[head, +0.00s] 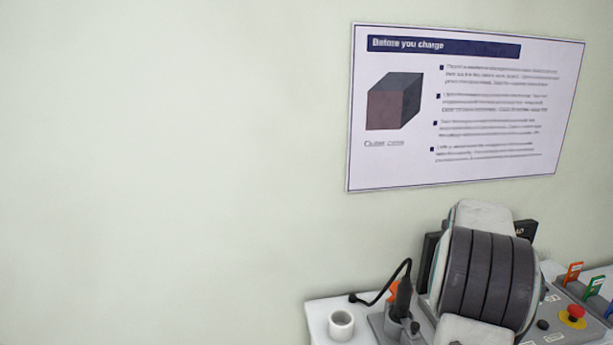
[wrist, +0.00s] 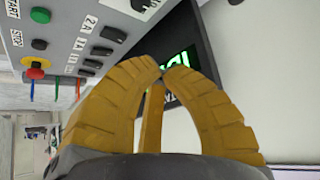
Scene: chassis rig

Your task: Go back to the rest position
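Behind the tips is a dark display (wrist: 186,62) with green characters, partly hidden by the fingers. The fingertips look apart from the display, but the gap is hard to judge. In the head view the yellow fingers do not show.
A grey control panel (wrist: 60,22) with switches and a red stop button (wrist: 34,74) lies beside the fingers. In the head view a white ring (head: 341,323) and a black cabled plug (head: 402,298) stand on the bench. A poster (head: 465,107) hangs behind; the left wall is bare.

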